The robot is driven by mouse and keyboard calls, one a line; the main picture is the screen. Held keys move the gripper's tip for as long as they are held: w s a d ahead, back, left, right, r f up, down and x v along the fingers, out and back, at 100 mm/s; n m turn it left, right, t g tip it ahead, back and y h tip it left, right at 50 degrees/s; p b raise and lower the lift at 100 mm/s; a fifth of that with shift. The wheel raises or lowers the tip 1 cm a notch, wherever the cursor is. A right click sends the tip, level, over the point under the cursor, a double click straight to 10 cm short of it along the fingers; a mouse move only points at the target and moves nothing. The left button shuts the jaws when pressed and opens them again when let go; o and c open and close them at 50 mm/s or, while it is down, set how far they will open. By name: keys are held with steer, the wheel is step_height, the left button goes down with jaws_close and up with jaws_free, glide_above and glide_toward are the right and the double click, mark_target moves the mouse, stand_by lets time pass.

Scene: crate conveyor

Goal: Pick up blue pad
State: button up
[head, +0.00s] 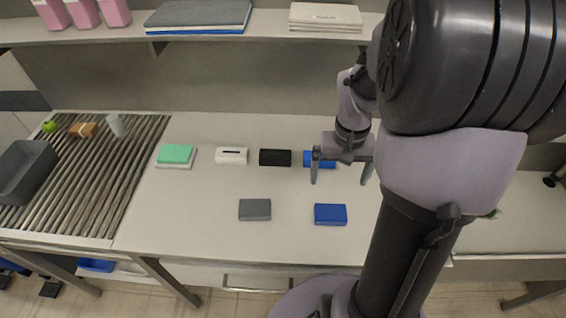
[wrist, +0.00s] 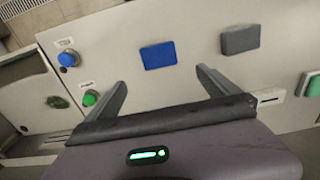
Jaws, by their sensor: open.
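A flat blue pad (head: 330,214) lies on the light table near its front edge, to the right of a grey pad (head: 255,209). In the wrist view the blue pad (wrist: 158,55) lies ahead of my fingertips, and the grey pad (wrist: 240,39) is to its right. A second blue item (head: 310,155) lies farther back on the table, partly hidden by my gripper. My gripper (head: 341,172) is open and empty, its fingers pointing down behind the front blue pad. Both fingers show apart in the wrist view (wrist: 160,78).
A black box (head: 275,158), a white box (head: 231,156) and a green-topped pad (head: 175,155) stand in the back row. A roller conveyor (head: 100,170) with a dark crate (head: 24,170) is at left. A shelf (head: 270,25) runs above. Table between the rows is clear.

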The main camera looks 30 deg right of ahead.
steer(key=b, duration=0.5)
glide_above(331, 212)
steer(key=f, duration=1.2)
steer(key=shift+s+d+f, duration=0.1)
steer(key=shift+s+d, duration=0.1)
steer(key=shift+s, duration=0.05)
steer(key=f+b, duration=0.1)
steer(key=f, duration=0.2)
steer(key=f+b, duration=0.1)
steer(key=f, duration=0.1)
steer(key=shift+w+a+f+b, duration=0.2)
steer(key=shift+w+f+b, duration=0.05)
steer(key=shift+b, duration=0.05)
steer(key=shift+r, duration=0.15)
steer(key=shift+c, duration=0.4)
steer(key=c, duration=1.1)
